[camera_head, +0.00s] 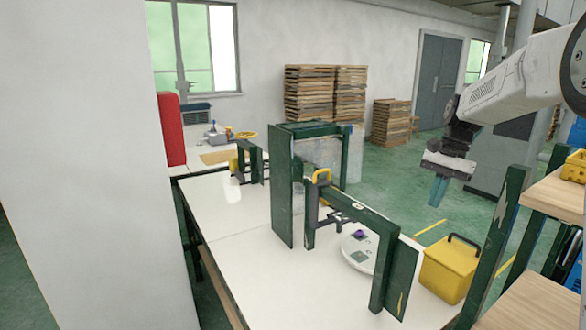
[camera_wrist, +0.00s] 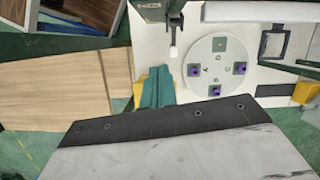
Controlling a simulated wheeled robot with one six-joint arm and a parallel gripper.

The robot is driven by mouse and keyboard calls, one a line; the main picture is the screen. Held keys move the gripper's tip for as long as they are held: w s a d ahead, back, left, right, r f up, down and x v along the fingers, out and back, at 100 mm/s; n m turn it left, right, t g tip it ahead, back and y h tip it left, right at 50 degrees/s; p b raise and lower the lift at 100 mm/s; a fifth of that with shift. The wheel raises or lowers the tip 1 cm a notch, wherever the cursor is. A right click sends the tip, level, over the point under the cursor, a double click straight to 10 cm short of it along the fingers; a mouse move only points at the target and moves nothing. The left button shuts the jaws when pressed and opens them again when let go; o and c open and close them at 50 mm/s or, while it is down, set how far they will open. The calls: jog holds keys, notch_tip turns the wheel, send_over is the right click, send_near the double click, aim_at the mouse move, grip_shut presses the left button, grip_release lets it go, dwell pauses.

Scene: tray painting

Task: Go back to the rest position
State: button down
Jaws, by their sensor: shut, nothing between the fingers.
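My gripper (camera_head: 438,191) hangs at the end of my white arm in the upper right of the head view, above the floor beyond the table. Its teal fingers are shut with nothing between them. In the wrist view the gripper (camera_wrist: 155,88) shows above its dark mounting plate. The white round plate (camera_wrist: 215,68) has green squares with purple pieces on it. The plate also shows in the head view (camera_head: 357,256), partly hidden behind a dark green frame.
A white table (camera_head: 230,262) carries dark green frames (camera_head: 283,195) and a yellow box (camera_head: 450,268). A wooden shelf (camera_head: 555,195) stands at the right. Stacks of wooden trays (camera_head: 310,95) stand by the back wall. Green floor (camera_head: 385,185) is open behind the table.

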jog(key=s+a+r+n+t+h, duration=0.1)
jog(key=s+a+r+n, duration=0.2)
jog(key=s, duration=0.6)
jog(key=s+a+r+n+h, duration=0.1)
jog(key=s+a+r+n, duration=0.2)
jog(key=s, duration=0.5)
jog(key=s+a+f+n+t, duration=0.1)
jog(key=s+a+f+n, duration=0.1)
jog(key=s, duration=0.7)
jog(key=s+a+f+n+t+h, duration=0.1)
jog(key=s+f, duration=0.3)
jog(key=s, duration=0.6)
jog(key=shift+s+a+n, duration=0.15)
jog(key=shift+a+n, duration=0.35)
jog(key=shift+a, duration=0.15)
jog(key=shift+f, duration=0.1)
